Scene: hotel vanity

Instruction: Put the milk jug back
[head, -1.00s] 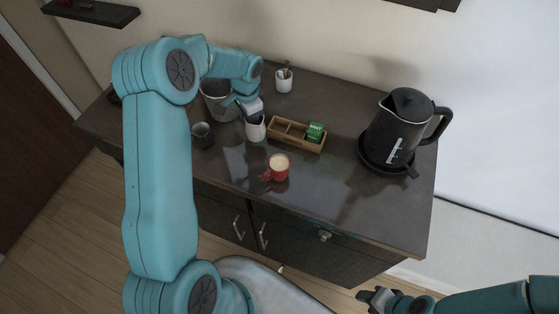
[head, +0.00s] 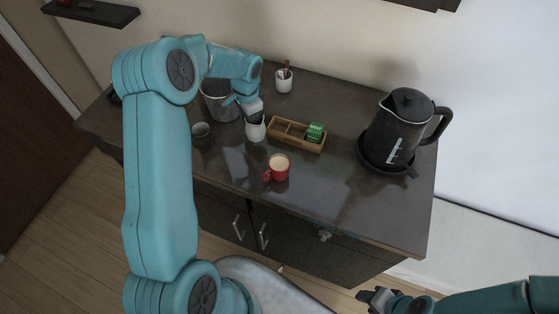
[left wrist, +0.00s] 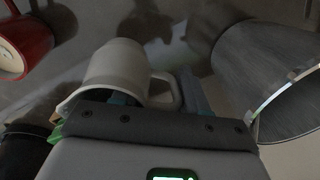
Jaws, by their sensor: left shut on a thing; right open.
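The white milk jug (head: 256,131) stands upright on the dark counter, just left of the wooden tea box (head: 283,131). My left gripper (head: 254,114) reaches down to it from behind and is shut on it. In the left wrist view the jug (left wrist: 115,72) shows pale, with its handle (left wrist: 162,90) beside the fingers; the gripper body hides part of it. I cannot tell whether its base touches the counter. My right gripper (head: 374,298) is open and empty at the lower right, in front of the counter.
A red mug (head: 279,168) with a pale drink stands in front of the jug. A white pot (head: 284,81) stands behind; a black kettle (head: 399,126) is at right. The front right counter (head: 350,205) is clear.

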